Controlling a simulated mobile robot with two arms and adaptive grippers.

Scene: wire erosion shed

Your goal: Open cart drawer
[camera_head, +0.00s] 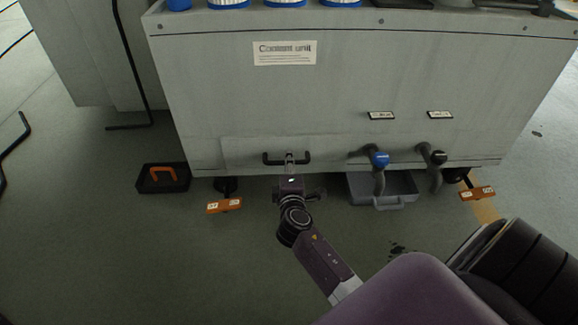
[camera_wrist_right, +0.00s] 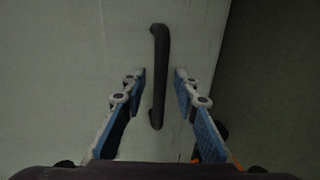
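The cart is a grey cabinet (camera_head: 330,95) with a "Coolant unit" label. Low on its front is a drawer front (camera_head: 242,150) with a black bar handle (camera_head: 302,158); the drawer looks closed. My right gripper (camera_head: 290,166) is at the middle of this handle and covers part of it. In the right wrist view the handle (camera_wrist_right: 160,75) runs between the two blue-padded fingers of my right gripper (camera_wrist_right: 160,75), with a gap on each side. The fingers are open; whether the tips reach past the bar is hard to tell. My left gripper is not in view.
A black tray with an orange handle (camera_head: 163,173) and orange foot pieces (camera_head: 224,206) are on the floor. The floor before the drawer is otherwise mostly clear.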

